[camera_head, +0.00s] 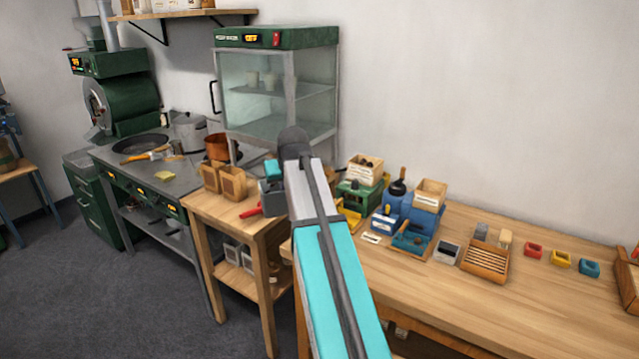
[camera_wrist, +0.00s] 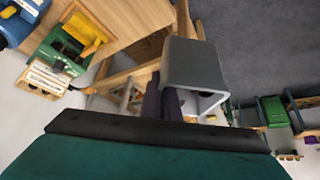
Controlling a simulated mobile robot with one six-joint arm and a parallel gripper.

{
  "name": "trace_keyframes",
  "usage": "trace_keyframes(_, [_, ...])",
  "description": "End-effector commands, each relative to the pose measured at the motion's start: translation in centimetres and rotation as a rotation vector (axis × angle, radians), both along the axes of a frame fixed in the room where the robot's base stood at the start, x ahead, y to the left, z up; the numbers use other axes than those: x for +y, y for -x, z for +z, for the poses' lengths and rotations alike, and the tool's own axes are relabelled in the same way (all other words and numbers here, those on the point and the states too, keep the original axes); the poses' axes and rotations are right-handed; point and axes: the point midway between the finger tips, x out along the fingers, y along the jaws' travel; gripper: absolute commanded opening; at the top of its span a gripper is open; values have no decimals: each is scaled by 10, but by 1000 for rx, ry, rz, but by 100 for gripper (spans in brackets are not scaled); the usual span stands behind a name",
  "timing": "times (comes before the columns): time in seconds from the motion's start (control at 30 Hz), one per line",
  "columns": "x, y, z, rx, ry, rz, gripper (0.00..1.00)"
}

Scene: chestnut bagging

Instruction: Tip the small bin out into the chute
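A small grey bin (camera_wrist: 190,65) is at my gripper in the wrist view, with its pale inside partly showing at the lower right. My gripper (camera_wrist: 168,102) has its dark fingers close together at the bin's near wall and looks shut on it. A yellow chute (camera_wrist: 88,38) is on a green device (camera_wrist: 62,50), which also shows right of my arm in the head view (camera_head: 358,197).
The wooden bench (camera_head: 500,310) holds a blue device (camera_head: 413,218) with a wooden box on top, a slatted tray (camera_head: 485,262) and several small coloured blocks. A glass cabinet (camera_head: 275,90) stands behind my arm. The bench's front right is clear.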

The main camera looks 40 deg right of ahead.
Motion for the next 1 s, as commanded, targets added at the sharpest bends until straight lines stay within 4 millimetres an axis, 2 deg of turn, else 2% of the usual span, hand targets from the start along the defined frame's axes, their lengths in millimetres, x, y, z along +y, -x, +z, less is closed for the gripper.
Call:
trace_keyframes(0.03, [21,-2,-6,-1,0,26,0])
trace_keyframes(0.1, [47,-5,-10,0,0,58,0])
trace_keyframes(0.37, [141,-5,-28,0,1,172,0])
trace_keyframes(0.57, [212,8,-43,-1,0,255,0])
trace_keyframes(0.7, [256,26,-54,-1,1,306,0])
trace_keyframes(0.83, [277,41,-61,-2,-2,325,0])
trace_keyframes(1.0, [282,50,-64,-2,-4,319,0])
